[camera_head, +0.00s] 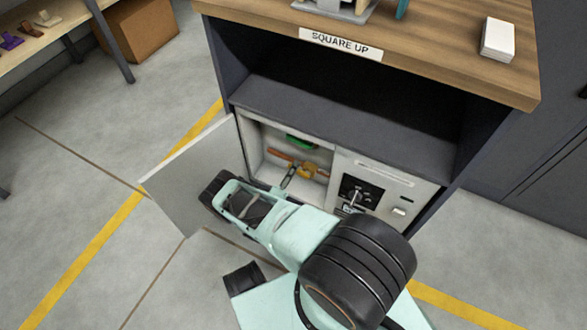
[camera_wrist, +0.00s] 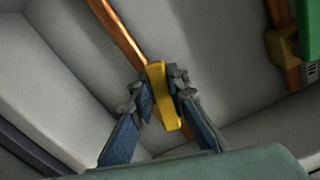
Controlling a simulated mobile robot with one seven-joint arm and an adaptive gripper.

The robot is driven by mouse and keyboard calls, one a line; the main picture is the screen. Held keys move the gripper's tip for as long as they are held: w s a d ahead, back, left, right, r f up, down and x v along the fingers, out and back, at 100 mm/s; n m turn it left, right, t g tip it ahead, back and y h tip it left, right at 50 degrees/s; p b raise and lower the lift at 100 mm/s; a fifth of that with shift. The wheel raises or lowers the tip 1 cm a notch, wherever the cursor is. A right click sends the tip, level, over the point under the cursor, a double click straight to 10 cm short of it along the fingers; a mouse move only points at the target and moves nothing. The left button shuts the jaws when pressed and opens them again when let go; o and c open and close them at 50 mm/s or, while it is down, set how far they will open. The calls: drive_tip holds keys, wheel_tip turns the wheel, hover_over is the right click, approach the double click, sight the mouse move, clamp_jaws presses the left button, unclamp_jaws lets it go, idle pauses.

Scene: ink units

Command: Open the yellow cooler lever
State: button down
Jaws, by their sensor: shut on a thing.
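The yellow lever (camera_wrist: 163,92) is between the two fingers of my gripper (camera_wrist: 160,88) in the wrist view. The fingers are shut on it, one on each side, where it crosses a copper pipe (camera_wrist: 118,32). In the head view my gripper (camera_head: 289,178) reaches into the open left compartment of the cabinet, at the yellow part (camera_head: 307,171) on the pipe. The lever's far end and its exact angle to the pipe are hard to tell.
A green handle (camera_head: 300,142) is above, and shows at the wrist view's right edge (camera_wrist: 309,30) beside an ochre fitting (camera_wrist: 284,45). The open white door (camera_head: 195,175) stands left of my arm. A panel with controls (camera_head: 360,188) is at right. Compartment walls are close.

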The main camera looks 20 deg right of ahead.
drive_tip(key=shift+s+f+n, duration=0.1)
drive_tip(key=shift+f+n, duration=0.2)
drive_tip(key=shift+n, duration=0.2)
drive_tip(key=c, duration=1.8)
unclamp_jaws()
drive_tip(key=shift+c, duration=0.2)
drive_tip(key=shift+a, duration=0.15)
drive_tip(key=v, duration=1.1)
drive_tip(key=shift+s+a, duration=0.25)
drive_tip(key=shift+a, duration=0.05)
drive_tip(key=shift+c, duration=0.6)
